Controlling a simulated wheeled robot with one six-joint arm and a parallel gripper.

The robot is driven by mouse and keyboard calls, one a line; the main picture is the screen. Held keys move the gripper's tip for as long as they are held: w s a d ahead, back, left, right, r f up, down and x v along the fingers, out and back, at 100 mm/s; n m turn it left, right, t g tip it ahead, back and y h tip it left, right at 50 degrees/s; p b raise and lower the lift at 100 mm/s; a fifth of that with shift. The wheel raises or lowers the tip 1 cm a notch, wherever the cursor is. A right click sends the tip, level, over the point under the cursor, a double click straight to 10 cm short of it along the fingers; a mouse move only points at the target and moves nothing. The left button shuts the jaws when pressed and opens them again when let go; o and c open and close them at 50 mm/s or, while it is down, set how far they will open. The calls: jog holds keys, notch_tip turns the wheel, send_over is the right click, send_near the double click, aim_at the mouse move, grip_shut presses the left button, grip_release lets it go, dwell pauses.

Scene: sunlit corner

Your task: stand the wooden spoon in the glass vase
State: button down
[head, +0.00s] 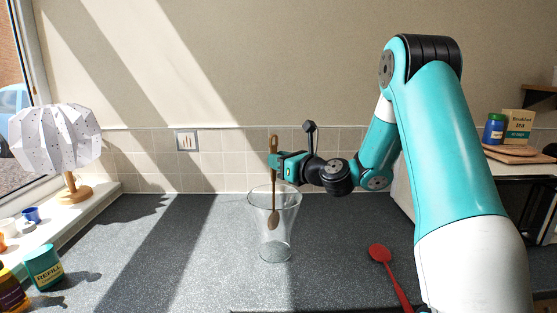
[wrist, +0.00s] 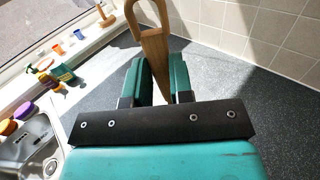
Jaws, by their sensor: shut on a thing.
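The wooden spoon (head: 273,219) hangs upright in my gripper (head: 275,160), with its bowl end down and its looped handle end up. My gripper is shut on the spoon's handle. The clear glass vase (head: 277,246) stands upright on the dark worktop. In the head view the spoon's bowl appears within the vase's outline, below the rim; whether it is inside or in front of the glass is hard to tell. In the wrist view the wooden spoon (wrist: 154,45) rises between the two teal fingers (wrist: 160,85). The vase does not show there.
A red spoon (head: 380,255) lies on the worktop right of the vase. A white lamp (head: 55,137) and small pots stand on the sill at left. A teal refill tub (head: 44,267) is at front left. The worktop between tub and vase is clear.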

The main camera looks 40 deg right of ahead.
jog(key=c, duration=0.9)
grip_release()
jog(key=shift+s+d+r+b, duration=0.1)
jog(key=shift+s+d+b, duration=0.45)
jog(key=shift+s+b, duration=1.55)
jog(key=shift+s+d+r+b, duration=0.1)
jog(key=shift+s+d+b, duration=0.4)
jog(key=shift+s, duration=3.1)
jog(key=shift+s+d+b, duration=0.6)
jog(key=shift+s+b, duration=0.65)
jog(key=shift+s, duration=1.6)
